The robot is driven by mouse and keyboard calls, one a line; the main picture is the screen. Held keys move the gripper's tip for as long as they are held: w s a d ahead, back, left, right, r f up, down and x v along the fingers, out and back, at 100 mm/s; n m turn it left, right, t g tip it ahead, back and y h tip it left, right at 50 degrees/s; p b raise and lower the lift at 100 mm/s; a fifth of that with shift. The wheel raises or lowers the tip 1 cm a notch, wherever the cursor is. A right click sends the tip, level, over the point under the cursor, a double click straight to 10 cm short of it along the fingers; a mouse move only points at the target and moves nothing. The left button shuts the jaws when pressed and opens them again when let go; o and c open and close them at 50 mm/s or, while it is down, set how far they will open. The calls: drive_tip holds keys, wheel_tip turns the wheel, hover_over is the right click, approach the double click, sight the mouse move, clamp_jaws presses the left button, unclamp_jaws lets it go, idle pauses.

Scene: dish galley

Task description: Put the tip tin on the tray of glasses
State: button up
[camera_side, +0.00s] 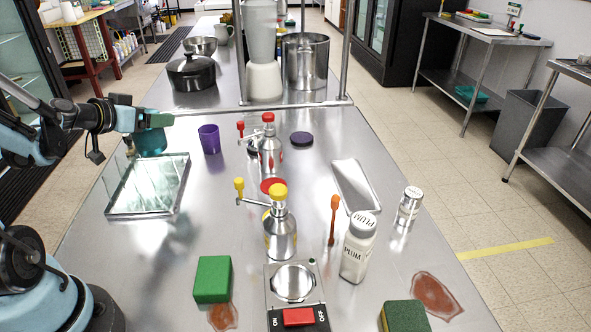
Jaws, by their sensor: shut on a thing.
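My gripper (152,128) is at the left, above the far end of the tray of glasses. It is shut on a teal, rounded thing (150,146), which I take to be the tip tin; the fingers partly hide it and no label is readable. The tray (112,214) is shallow with a metal rim and lies on the steel counter. Clear glasses (146,184) show faintly in it, hard to tell apart. The teal thing overlaps the tray's far edge in the picture; I cannot tell whether it touches anything.
A purple cup (209,139) stands just right of the tray. Two pump bottles, red-topped (269,155) and yellow-topped (280,235), stand mid-counter. An empty metal dish (356,187) and a PLUM jar (357,248) are further right. A green sponge (212,279) lies in front.

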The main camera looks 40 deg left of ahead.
drive_tip(key=shift+f, duration=0.15)
drive_tip(key=o, duration=1.1)
drive_tip(key=shift+o, duration=0.2)
drive_tip(key=shift+s+r, duration=0.1)
drive_tip(key=shift+r, duration=0.15)
drive_tip(key=v, duration=0.7)
